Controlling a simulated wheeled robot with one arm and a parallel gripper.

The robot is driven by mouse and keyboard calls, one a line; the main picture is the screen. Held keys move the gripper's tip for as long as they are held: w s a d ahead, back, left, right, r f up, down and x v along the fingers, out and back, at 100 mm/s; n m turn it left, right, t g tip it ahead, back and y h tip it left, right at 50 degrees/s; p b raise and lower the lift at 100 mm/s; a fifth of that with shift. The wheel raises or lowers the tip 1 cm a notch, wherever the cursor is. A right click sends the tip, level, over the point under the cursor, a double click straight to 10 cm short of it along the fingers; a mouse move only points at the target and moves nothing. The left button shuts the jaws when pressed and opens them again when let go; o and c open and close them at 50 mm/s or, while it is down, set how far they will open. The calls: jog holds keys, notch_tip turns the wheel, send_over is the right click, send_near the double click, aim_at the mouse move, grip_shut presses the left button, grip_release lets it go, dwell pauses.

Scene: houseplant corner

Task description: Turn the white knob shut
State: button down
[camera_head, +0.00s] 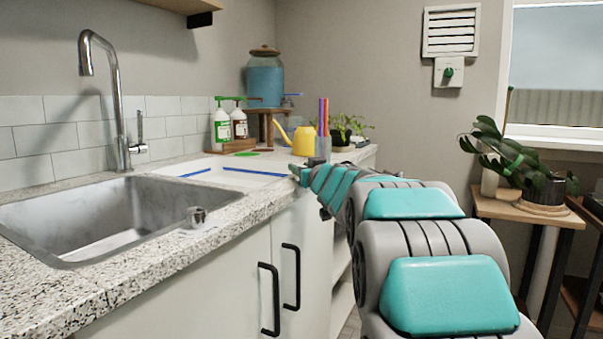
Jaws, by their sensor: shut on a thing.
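I cannot make out a white knob in this view. My arm reaches from the lower right to the counter's front edge. My gripper (299,174) is at its far end, beside the right end of a white tray (215,173). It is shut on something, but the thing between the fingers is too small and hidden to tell. A white wall plate with a green knob (448,72) is on the back wall, well apart from my gripper.
A steel sink (130,215) with a faucet (115,105) is at left. A small metal piece (197,216) stands on the counter edge. Bottles (222,128), a blue jar (265,80) and a yellow watering can (303,140) stand behind. A potted plant (545,188) is on a table at right.

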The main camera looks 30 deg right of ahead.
jog(key=shift+r+m+h, duration=0.1)
jog(key=shift+m+h, duration=0.2)
jog(key=shift+h, duration=0.2)
jog(key=c, duration=0.5)
grip_release()
jog(key=s, duration=0.5)
jog(key=s+a, duration=0.1)
jog(key=s, duration=0.1)
jog(key=shift+s, duration=0.4)
